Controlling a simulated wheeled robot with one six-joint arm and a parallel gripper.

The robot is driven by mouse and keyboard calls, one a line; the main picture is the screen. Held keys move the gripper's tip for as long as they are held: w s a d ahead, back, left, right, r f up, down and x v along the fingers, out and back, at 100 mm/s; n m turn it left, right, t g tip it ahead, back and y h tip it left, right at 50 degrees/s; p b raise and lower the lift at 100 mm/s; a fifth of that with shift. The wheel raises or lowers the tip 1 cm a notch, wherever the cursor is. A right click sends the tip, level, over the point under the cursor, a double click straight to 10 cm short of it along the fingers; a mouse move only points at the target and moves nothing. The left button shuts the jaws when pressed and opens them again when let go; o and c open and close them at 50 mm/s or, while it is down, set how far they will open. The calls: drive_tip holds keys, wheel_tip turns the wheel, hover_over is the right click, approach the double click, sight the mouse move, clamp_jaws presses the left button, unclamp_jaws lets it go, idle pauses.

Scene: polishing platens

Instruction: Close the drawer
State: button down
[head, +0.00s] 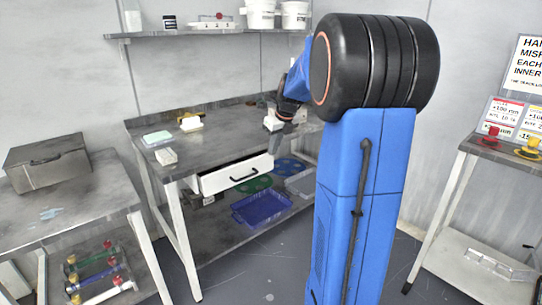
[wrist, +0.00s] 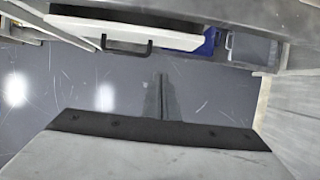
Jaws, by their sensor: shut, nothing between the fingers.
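The drawer (head: 236,176) has a white front with a dark bar handle. It sits under the grey workbench top (head: 215,140) and stands partly out, with a dark gap above its front. In the wrist view the white drawer front (wrist: 175,38) and its black handle (wrist: 127,46) are near the top. My gripper (wrist: 160,78) is shut and empty, over the floor, apart from the drawer and to the right of the handle in that picture. In the head view my gripper (head: 273,123) shows small near the bench's right part, partly hidden by my arm.
A blue basket (head: 262,208) and green discs (head: 251,184) lie on the shelf below the drawer. A pale block (head: 166,157) and a yellow-topped item (head: 191,122) are on the bench. A side table (head: 60,205) stands left. The floor in front is clear.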

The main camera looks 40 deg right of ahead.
drive_tip(key=n+t+h, duration=0.2)
drive_tip(key=n+h, duration=0.3)
drive_tip(key=n, duration=1.4)
approach(262, 167)
drive_tip(key=x, duration=0.4)
drive_tip(key=shift+s+d+f, duration=0.1)
drive_tip(key=shift+s+d, duration=0.1)
drive_tip(key=shift+s, duration=0.1)
drive_tip(key=shift+w, duration=0.45)
